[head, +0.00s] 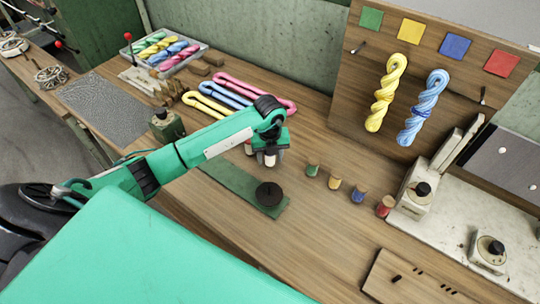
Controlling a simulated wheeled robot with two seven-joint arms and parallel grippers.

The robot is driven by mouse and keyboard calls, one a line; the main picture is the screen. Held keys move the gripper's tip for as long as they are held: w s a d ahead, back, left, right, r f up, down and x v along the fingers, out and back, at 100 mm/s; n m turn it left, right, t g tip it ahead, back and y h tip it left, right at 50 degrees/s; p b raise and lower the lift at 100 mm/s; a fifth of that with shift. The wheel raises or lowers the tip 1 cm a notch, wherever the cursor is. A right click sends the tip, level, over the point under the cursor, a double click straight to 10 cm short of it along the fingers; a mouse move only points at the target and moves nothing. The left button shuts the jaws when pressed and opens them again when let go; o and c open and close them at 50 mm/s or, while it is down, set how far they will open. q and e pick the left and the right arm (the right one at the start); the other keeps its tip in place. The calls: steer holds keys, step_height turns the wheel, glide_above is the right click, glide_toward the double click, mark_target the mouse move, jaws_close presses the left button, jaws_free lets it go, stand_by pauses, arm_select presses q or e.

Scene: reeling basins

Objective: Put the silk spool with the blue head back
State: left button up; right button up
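My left gripper (270,158) points down over the table, above the far end of a green strip. A small pale piece shows at its fingertips; I cannot tell whether it is a held spool or part of the gripper, nor whether the fingers are open. A small spool with a blue part (358,195) stands upright on the table to the right, apart from the gripper. It is in a row with a green one (312,170), a yellow one (335,183) and a red one (384,206). My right gripper is out of view.
A black round knob (269,194) sits on the green strip (228,182). Yellow, blue and pink loops (255,92) lie behind the arm. A board (428,50) with colour squares and two skeins stands behind. A pale metal device (455,220) is at right.

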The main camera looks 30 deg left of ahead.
arm_select(q)
steer(key=shift+o, duration=0.4)
steer(key=shift+r, duration=0.1)
steer(key=shift+r, duration=0.2)
step_height(320, 180, up, 11)
steer(key=b, duration=0.3)
steer(key=shift+f, duration=0.2)
steer(key=shift+r, duration=0.6)
